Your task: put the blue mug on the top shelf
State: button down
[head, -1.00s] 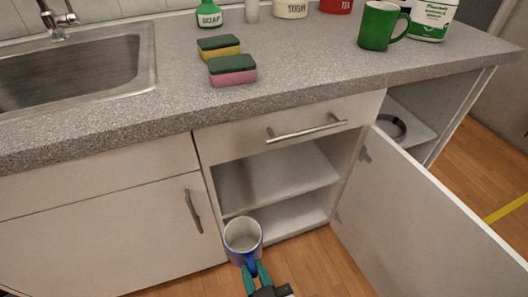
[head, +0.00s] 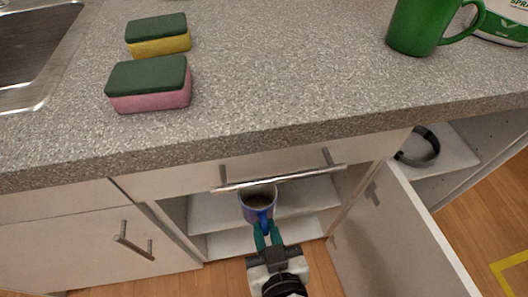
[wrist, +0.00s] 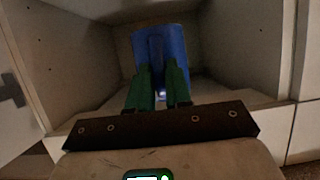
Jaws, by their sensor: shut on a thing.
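The blue mug (head: 258,214) is upright, with a pale inside, in the opening of the cabinet under the counter. My gripper (head: 266,236) is shut on its handle, which points toward me. In the wrist view the blue mug (wrist: 161,50) is ahead between the green fingers of my gripper (wrist: 158,82), inside the cabinet. The top shelf (head: 305,197) is a pale board inside the cabinet, around the mug's level in the picture. I cannot tell whether the mug touches it.
The open cabinet door (head: 395,240) stands to the right of my gripper. The drawer handle (head: 280,178) juts out just above the mug. Two sponges (head: 150,84) and a green mug (head: 420,25) are on the counter (head: 290,90). The visible shelf looks clear beside the mug.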

aim_at(265, 195)
jog(key=b+x, duration=0.1)
jog(key=x, duration=0.2)
jog(key=d+x, duration=0.1)
jog(key=x, duration=0.2)
jog(key=d+b+x, duration=0.1)
jog(key=x, duration=0.2)
jog(key=shift+w+f+b, duration=0.25)
jog(key=shift+w+b, duration=0.05)
jog(key=shift+w, duration=0.35)
jog(key=w+f, duration=0.1)
jog(key=w+f+b, duration=0.1)
jog(key=f, duration=0.1)
jog(key=w+f+b, duration=0.1)
jog(key=w+f, duration=0.1)
jog(key=shift+a+f, duration=0.1)
jog(key=shift+a, duration=0.2)
jog(key=shift+w+f+b, duration=0.2)
jog(key=shift+f+b, duration=1.15)
jog(key=shift+f, duration=0.4)
jog(key=shift+f, duration=0.2)
jog(key=c, duration=1)
grip_release()
jog(key=shift+c, duration=0.2)
